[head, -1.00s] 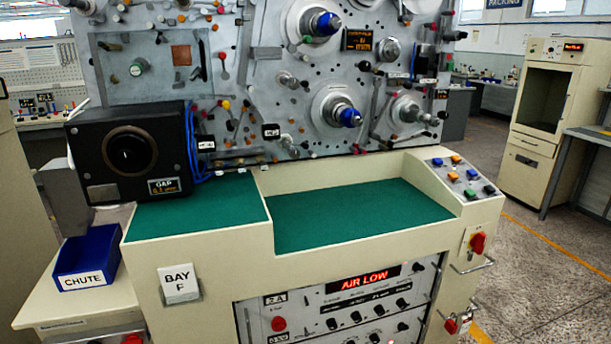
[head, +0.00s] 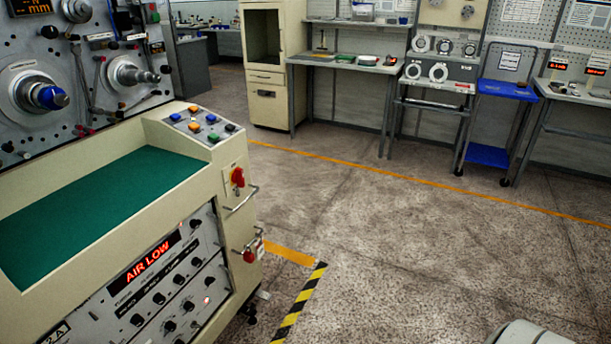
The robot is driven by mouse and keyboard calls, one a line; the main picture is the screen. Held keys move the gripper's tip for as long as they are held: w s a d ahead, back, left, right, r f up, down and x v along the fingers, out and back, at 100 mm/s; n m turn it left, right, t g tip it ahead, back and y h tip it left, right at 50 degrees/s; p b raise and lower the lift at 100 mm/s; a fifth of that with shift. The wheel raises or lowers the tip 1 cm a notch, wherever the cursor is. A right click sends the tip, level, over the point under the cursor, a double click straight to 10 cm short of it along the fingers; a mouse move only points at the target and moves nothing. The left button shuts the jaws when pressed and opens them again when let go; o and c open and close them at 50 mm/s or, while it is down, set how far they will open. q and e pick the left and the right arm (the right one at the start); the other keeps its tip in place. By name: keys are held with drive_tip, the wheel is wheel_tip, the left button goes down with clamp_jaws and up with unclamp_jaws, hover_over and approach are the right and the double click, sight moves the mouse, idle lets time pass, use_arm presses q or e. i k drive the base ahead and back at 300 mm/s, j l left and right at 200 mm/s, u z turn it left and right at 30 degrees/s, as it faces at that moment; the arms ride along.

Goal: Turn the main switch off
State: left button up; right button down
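The main switch appears to be the red rotary knob (head: 238,177) on a yellow plate, on the right end face of the cream winding machine (head: 232,205). Its exact handle angle is too small to tell. A metal bar handle (head: 243,199) sticks out just below it. Lower down is another red knob or valve (head: 249,256) with a small tag. The machine's front panel shows a lit red "AIR LOW" display (head: 150,258).
A button panel (head: 203,124) sits on the machine's top right corner. Open speckled floor (head: 400,230) lies to the right, with an orange line (head: 430,180) and a black-yellow strip (head: 300,305). A cream cabinet (head: 268,108), benches and a blue cart (head: 507,90) stand behind.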

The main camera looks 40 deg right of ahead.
sight(238, 177)
drive_tip(key=z, duration=0.75)
drive_tip(key=i+l+u, duration=0.1)
drive_tip(key=u, duration=0.35)
drive_tip(key=i+l+u, duration=0.15)
drive_tip(key=l, duration=0.2)
drive_tip(key=i+l+u, duration=0.1)
drive_tip(key=l, duration=0.3)
drive_tip(key=i+l+u, duration=0.15)
drive_tip(key=l, duration=0.25)
drive_tip(key=i+l+u, duration=0.1)
drive_tip(key=l, duration=0.3)
drive_tip(key=i+l+u, duration=0.15)
drive_tip(key=l, duration=0.3)
